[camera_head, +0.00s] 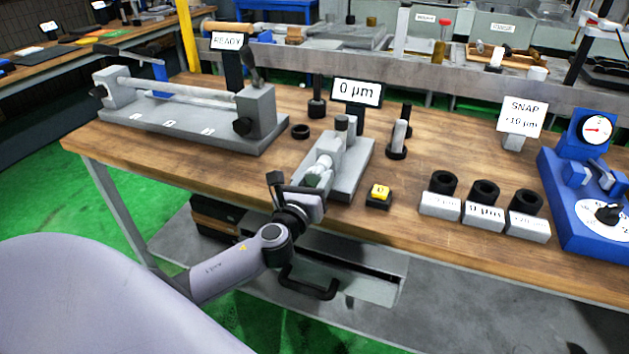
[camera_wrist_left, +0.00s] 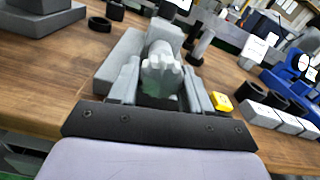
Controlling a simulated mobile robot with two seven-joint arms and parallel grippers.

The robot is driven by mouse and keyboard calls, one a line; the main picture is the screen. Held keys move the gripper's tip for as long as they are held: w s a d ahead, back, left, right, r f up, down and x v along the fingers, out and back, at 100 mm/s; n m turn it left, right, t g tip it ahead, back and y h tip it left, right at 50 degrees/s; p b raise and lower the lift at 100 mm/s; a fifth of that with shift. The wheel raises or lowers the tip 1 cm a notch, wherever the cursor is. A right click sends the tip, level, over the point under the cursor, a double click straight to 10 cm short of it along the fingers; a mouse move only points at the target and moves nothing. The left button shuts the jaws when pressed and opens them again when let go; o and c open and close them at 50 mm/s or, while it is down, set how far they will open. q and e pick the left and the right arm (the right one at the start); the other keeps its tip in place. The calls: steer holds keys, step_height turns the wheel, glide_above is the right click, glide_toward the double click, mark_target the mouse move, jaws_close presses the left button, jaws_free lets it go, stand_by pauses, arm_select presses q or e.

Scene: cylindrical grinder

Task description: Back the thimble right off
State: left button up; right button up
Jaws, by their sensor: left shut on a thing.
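My left gripper (camera_head: 312,190) is at the near end of a grey micrometer-like fixture (camera_head: 352,166) on the wooden bench. Its two fingers are shut on the thimble, a pale ribbed knob with a greenish lower part (camera_head: 320,177). In the left wrist view the thimble (camera_wrist_left: 160,78) sits between the fingers (camera_wrist_left: 160,88), in line with the fixture body behind it. A display behind the fixture (camera_head: 357,92) reads 0 µm. The fingers and wrist hide part of the thimble. My right gripper is not in view.
A yellow button (camera_head: 379,193) sits just right of the fixture. Three black rings (camera_head: 484,192) stand behind labelled blocks further right, near a blue dial gauge (camera_head: 588,180). A grey grinder-like machine (camera_head: 190,115) is at left, with a READY sign (camera_head: 229,41).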

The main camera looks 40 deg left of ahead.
arm_select(q)
steer(key=n, duration=0.3)
steer(key=shift+d+f+n+b, duration=0.1)
steer(key=shift+n+b, duration=0.25)
steer(key=shift+n, duration=0.05)
steer(key=n, duration=0.4)
steer(key=shift+n+b, duration=0.3)
steer(key=shift+b, duration=0.1)
steer(key=n, duration=0.3)
steer(key=shift+d+n, duration=0.1)
steer(key=shift+n, duration=0.2)
steer(key=n, duration=0.3)
steer(key=shift+r+n, duration=0.2)
steer(key=shift+n, duration=0.1)
steer(key=n, duration=0.5)
steer(key=shift+r, duration=0.1)
steer(key=n+p, duration=0.2)
steer(key=n, duration=0.4)
steer(key=shift+r, duration=0.1)
steer(key=shift+n, duration=0.4)
